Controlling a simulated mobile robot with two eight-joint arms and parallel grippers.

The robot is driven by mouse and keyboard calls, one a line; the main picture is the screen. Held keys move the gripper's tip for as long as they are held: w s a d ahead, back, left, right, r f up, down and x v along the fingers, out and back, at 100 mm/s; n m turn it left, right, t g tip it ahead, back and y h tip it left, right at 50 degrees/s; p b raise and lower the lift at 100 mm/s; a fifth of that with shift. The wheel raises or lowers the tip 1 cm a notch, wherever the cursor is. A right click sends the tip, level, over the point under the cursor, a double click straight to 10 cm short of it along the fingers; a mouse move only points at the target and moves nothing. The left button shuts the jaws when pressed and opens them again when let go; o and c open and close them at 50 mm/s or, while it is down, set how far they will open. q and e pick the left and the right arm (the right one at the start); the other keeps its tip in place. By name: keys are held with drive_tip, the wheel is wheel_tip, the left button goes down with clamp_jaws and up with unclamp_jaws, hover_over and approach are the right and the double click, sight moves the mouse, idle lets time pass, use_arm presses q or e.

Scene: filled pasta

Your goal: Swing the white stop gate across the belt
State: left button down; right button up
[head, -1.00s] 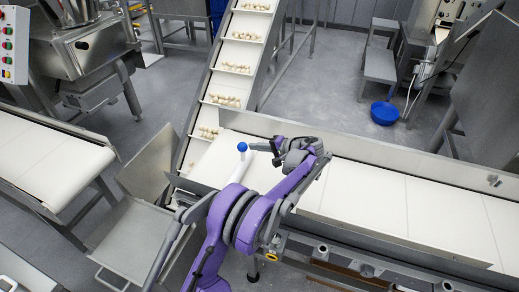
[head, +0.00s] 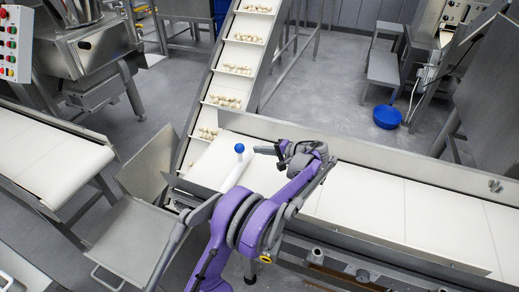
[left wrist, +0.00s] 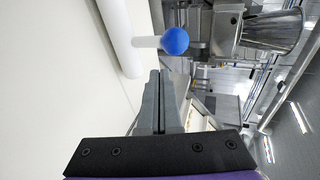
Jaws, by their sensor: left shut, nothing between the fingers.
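The white stop gate (head: 230,177) is a white bar at the belt's left end, partly hidden behind my left arm. Its blue ball knob (head: 239,148) stands up at the far end. In the left wrist view, the white bar (left wrist: 118,38) runs along the belt's side, and the blue knob (left wrist: 175,41) sticks out to the right on a short white stem. My left gripper (head: 257,149) is shut and empty, just right of the knob with a small gap. In the wrist view its fingertips (left wrist: 161,75) point toward the knob, apart from it.
The wide white belt (head: 380,195) runs to the right, with a metal side wall (head: 350,153) behind it. An inclined conveyor (head: 235,70) carries pasta pieces down to it. A metal chute (head: 135,235) lies at left. A small grey piece (head: 495,186) shows at far right; I cannot tell what it is.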

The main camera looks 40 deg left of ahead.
use_arm(q)
drive_tip(key=w+d+r+p, duration=0.1)
drive_tip(key=w+d+r, duration=0.2)
drive_tip(key=d, duration=0.6)
drive_tip(key=shift+w+d+r, duration=0.25)
drive_tip(key=shift+w, duration=0.45)
use_arm(e)
drive_tip(key=shift+w+d+r, duration=0.1)
drive_tip(key=shift+d+r, duration=0.2)
drive_tip(key=shift+r, duration=0.3)
use_arm(q)
drive_tip(key=s+d+f+t+h, duration=0.2)
drive_tip(key=s+d+h, duration=0.3)
drive_tip(key=s, duration=0.8)
drive_tip(key=s+d+f+m+t+h, duration=0.15)
drive_tip(key=s+d+h, duration=0.3)
drive_tip(key=s, duration=0.85)
drive_tip(key=s+d+f+n+t+h, duration=0.15)
drive_tip(key=s+d+h, duration=0.35)
drive_tip(key=s, duration=0.7)
wheel_tip(320, 180, up, 16)
drive_tip(key=w+d+m+t+p, duration=0.1)
drive_tip(key=p, duration=1.3)
drive_tip(key=shift+w+y+p, duration=0.25)
drive_tip(key=shift+y+p, duration=0.05)
drive_tip(key=shift+y, duration=0.05)
use_arm(e)
wheel_tip(320, 180, up, 16)
drive_tip(key=w, duration=0.2)
drive_tip(key=shift+t, duration=0.4)
